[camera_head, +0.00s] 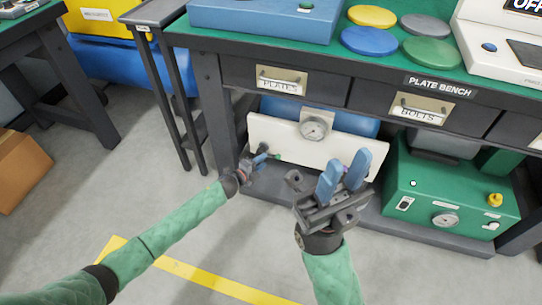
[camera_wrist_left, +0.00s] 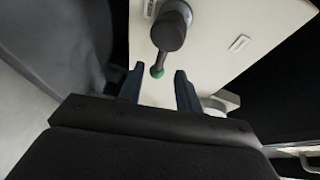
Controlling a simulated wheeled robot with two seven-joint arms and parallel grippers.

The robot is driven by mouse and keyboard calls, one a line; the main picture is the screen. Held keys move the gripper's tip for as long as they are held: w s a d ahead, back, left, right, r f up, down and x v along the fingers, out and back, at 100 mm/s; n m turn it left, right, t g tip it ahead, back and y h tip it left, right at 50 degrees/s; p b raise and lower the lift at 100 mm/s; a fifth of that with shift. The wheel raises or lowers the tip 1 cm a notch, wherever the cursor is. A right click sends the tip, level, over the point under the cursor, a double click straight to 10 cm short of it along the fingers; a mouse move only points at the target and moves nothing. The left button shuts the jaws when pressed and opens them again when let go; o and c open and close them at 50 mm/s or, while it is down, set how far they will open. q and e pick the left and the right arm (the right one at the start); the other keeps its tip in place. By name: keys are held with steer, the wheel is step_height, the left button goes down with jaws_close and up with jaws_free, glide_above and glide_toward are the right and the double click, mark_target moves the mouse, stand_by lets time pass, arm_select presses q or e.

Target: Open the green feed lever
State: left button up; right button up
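The green feed lever shows in the left wrist view as a dark round hub with a short grey stem ending in a green knob (camera_wrist_left: 157,72). It is mounted on a white panel (camera_wrist_left: 215,60). In the head view the green knob (camera_head: 278,157) shows just right of my left gripper (camera_head: 264,153), on the white panel (camera_head: 300,148) under the bench. In the left wrist view my left gripper (camera_wrist_left: 160,88) is open, and the knob shows in the gap near its fingertips. Contact cannot be told. My right gripper (camera_head: 346,170) is open and empty, in front of the panel.
A pressure gauge (camera_head: 315,128) sits on the panel, with a blue tank (camera_head: 358,120) behind. A green machine (camera_head: 440,195) stands right on the lower shelf. The bench (camera_head: 350,68) with drawers overhangs the panel. The grey floor (camera_head: 140,200) in front is largely clear.

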mark_target(271, 155)
arm_select(q)
steer(key=b+x, duration=0.1)
steer(key=x, duration=0.5)
steer(key=shift+w+d, duration=0.1)
steer(key=shift+w, duration=0.1)
jaws_close()
